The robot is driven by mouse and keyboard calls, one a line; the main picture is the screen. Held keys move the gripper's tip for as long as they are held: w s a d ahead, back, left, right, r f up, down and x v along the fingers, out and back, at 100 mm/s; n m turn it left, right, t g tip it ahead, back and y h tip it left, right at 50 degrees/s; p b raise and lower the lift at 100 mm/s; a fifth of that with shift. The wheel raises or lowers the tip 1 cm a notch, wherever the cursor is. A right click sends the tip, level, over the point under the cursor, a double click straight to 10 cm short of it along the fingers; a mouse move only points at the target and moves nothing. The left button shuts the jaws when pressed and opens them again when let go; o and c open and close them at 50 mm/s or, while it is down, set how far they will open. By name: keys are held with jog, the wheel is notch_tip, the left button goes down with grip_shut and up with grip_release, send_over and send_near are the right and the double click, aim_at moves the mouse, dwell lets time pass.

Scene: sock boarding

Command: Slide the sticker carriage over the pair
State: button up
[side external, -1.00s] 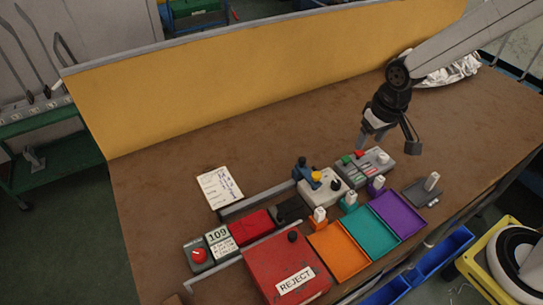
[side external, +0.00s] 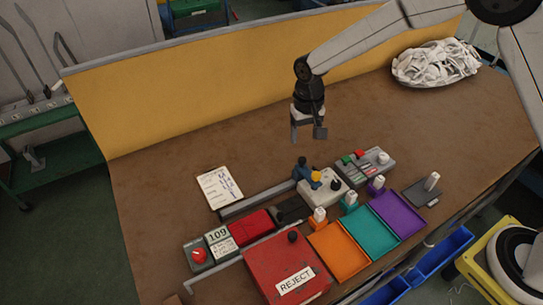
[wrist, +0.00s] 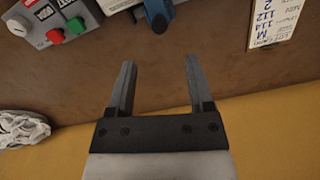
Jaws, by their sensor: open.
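A pale carriage-like unit (side external: 328,186) with a blue handle (side external: 304,168), a yellow knob and a dark knob stands by a grey rail (side external: 258,203) at mid-table. I take it for the sticker carriage. The blue part also shows at the top of the wrist view (wrist: 158,14). A red block (side external: 250,222) lies in line with a dark plate (side external: 292,208), left of the carriage. I cannot make out a separate pair of socks there. My gripper (side external: 306,135) is open and empty above the table, behind the carriage. Its two spread fingers show in the wrist view (wrist: 160,63).
A pile of white socks (side external: 437,62) lies at the back right. A red REJECT box (side external: 268,262) and orange (side external: 338,252), teal (side external: 371,232) and purple (side external: 398,213) trays line the front. A button box (side external: 366,163) stands right of the carriage. A yellow wall (side external: 200,95) closes the back.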

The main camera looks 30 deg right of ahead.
aim_at(303, 159)
jog(key=shift+f, duration=0.1)
jog(key=shift+f, duration=3.75)
grip_shut()
